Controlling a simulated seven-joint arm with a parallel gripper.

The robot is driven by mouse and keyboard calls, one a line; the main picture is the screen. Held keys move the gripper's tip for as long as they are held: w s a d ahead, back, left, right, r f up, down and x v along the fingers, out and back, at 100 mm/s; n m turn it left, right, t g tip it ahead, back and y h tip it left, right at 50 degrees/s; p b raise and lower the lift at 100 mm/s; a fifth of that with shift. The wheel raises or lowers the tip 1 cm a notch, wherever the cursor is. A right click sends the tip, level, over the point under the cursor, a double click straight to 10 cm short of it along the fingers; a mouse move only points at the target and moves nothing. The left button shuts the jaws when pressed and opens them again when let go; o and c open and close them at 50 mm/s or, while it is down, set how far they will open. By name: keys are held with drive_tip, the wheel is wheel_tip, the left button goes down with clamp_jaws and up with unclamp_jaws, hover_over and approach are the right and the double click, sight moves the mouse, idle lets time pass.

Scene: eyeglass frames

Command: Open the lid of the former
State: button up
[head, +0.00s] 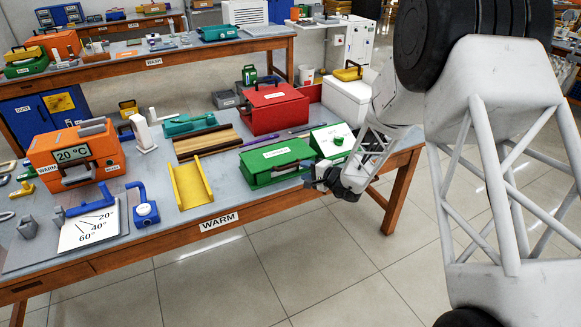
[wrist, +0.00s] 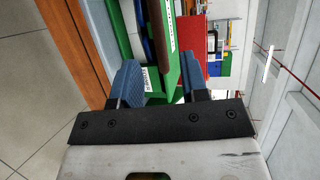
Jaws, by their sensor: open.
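A low green box (head: 276,163) with a white label on top stands near the front edge of the bench. My gripper (head: 322,180) is beside the right front end of the green box, at the bench edge. In the wrist view my gripper (wrist: 160,82) has its two blue fingers apart, with a green part (wrist: 172,65) showing between and beyond them. I cannot tell whether they touch it.
A red case (head: 273,108) stands behind the green box, and a white box (head: 346,98) is at the back right. A yellow channel (head: 190,182) lies left. An orange device (head: 76,155) reading 20 °C stands further left. The floor in front of the bench (head: 218,220) is clear.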

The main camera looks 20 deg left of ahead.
sight(292, 166)
drive_tip(key=shift+x, duration=3.85)
drive_tip(key=shift+c, duration=0.5)
clamp_jaws()
